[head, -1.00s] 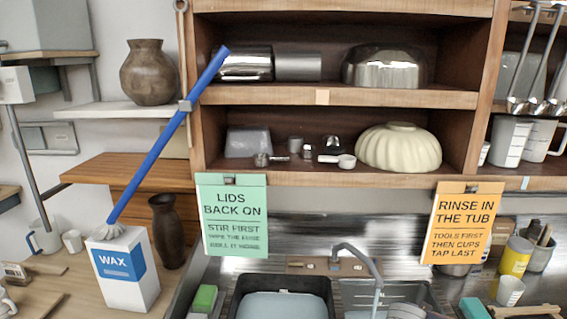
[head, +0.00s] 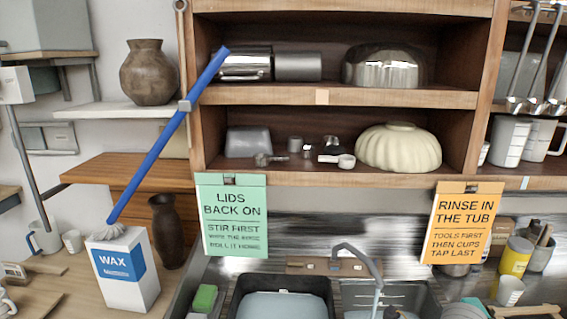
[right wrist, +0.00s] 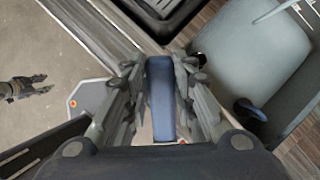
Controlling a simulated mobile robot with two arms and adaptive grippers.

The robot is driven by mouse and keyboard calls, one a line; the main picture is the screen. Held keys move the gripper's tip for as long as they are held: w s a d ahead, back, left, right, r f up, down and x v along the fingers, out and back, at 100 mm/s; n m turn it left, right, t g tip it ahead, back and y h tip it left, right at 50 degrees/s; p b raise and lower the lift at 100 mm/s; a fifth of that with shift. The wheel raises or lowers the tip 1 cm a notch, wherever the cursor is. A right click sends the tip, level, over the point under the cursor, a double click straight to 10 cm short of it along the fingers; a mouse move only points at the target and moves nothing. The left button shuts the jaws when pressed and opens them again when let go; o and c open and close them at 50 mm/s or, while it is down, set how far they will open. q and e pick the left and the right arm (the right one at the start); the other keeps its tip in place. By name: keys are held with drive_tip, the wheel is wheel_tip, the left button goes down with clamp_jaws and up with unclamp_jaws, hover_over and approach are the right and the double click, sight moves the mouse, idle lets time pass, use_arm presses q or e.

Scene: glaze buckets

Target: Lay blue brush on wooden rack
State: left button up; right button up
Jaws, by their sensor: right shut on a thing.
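My right gripper (right wrist: 160,95) is shut on a blue, flat, bar-like piece (right wrist: 160,98) in the right wrist view. It looks like the blue brush's handle; no bristles show. My left gripper (right wrist: 40,84) seems to be the small dark one at the left of that view, over pale ground and far from the blue piece; its fingers are too small to judge. Neither gripper shows clearly in the head view. A slatted wooden piece (head: 525,312), possibly the wooden rack, is cut off at the lower right of the head view.
A dark tub (head: 235,305) and curved tap (head: 358,255) are at the sink. Yellow can (head: 515,257), white cup (head: 509,290) and teal block (head: 475,304) stand right.

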drive_tip(key=s+a+r+n+g+h, duration=0.2)
drive_tip(key=s+r+n+g, duration=0.15)
drive_tip(key=n, duration=0.65)
drive_tip(key=s+a+r+n+g+h, duration=0.1)
drive_tip(key=s+a+r+n+g, duration=0.2)
drive_tip(key=n, duration=0.6)
drive_tip(key=s+a+r+n+g+h, duration=0.25)
drive_tip(key=s+n, duration=0.25)
drive_tip(key=n, duration=0.5)
drive_tip(key=w+d+f+m+y, duration=0.1)
drive_tip(key=d+m+y, duration=0.1)
drive_tip(key=d, duration=0.5)
wheel_tip(320, 180, down, 14)
drive_tip(key=b, duration=1.4)
drive_tip(key=shift+a+f, duration=0.15)
drive_tip(key=shift+f, duration=0.1)
